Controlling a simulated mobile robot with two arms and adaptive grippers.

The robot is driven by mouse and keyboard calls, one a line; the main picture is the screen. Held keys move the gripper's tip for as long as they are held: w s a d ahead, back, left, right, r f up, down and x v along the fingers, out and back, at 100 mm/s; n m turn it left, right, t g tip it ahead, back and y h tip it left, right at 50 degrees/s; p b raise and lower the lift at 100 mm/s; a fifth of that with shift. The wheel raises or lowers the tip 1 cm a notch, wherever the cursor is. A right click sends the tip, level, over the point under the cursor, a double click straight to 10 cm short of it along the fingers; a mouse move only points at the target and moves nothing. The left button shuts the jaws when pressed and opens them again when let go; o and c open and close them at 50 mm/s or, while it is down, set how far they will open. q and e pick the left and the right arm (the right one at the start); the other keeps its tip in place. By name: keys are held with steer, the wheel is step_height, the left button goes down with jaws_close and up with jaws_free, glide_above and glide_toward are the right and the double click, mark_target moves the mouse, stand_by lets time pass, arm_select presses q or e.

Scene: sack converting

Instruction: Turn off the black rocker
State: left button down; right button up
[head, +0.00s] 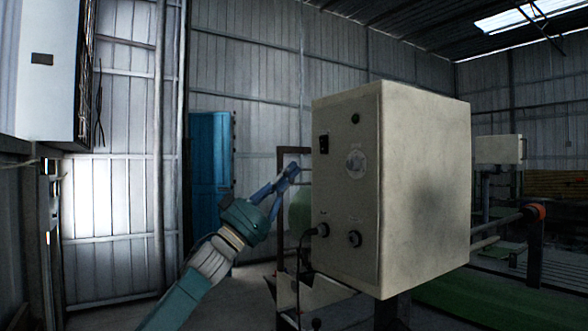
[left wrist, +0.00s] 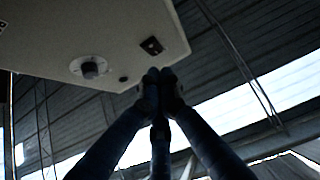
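The black rocker (head: 323,144) sits on the upper left of the front face of a beige control box (head: 425,190). In the left wrist view the rocker (left wrist: 151,46) is a small dark rectangle just above my fingertips. My left gripper (head: 292,170) is in front of the box, left of and a little below the rocker in the head view. Its blue fingers meet at the tips, with nothing seen between them; the left wrist view also shows the fingertips (left wrist: 160,76) together. A gap to the rocker shows in the head view. My right gripper is not in view.
The box face also carries a round knob (head: 356,163), a small dark green button or lamp (head: 355,118), and a plugged cable (head: 322,230) beside a lower socket (head: 354,239). Machine rollers (head: 500,228) lie to the right.

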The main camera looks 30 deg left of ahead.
arm_select(q)
steer(key=b+v, duration=0.2)
steer(key=v, duration=0.3)
steer(key=shift+w+f, duration=0.1)
steer(key=shift+f, duration=0.05)
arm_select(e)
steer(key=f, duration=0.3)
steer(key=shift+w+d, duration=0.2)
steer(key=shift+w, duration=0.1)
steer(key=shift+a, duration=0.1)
